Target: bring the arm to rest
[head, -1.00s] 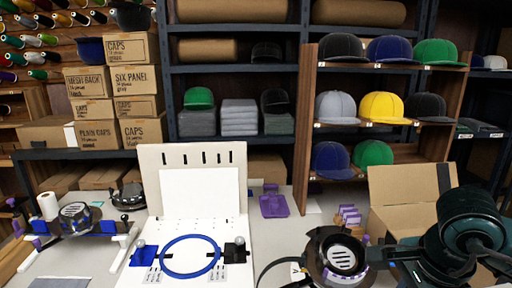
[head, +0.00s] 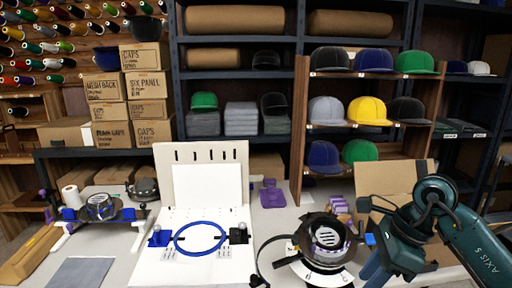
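My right arm (head: 432,215) comes in from the right edge, bends at the elbow and reaches down over the right end of the table. My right gripper (head: 378,266) is low at the bottom edge, right of the black and white round cap holder (head: 325,240). Its fingers are not clear enough to tell whether it is open or shut, and I see nothing held in it. My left gripper and arm are not in view.
The table (head: 110,255) holds a blue hoop (head: 200,238) on a white board and a cap frame (head: 100,207) at the left. An open cardboard box (head: 395,180) stands behind my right arm. Shelves with caps (head: 372,109) rise behind.

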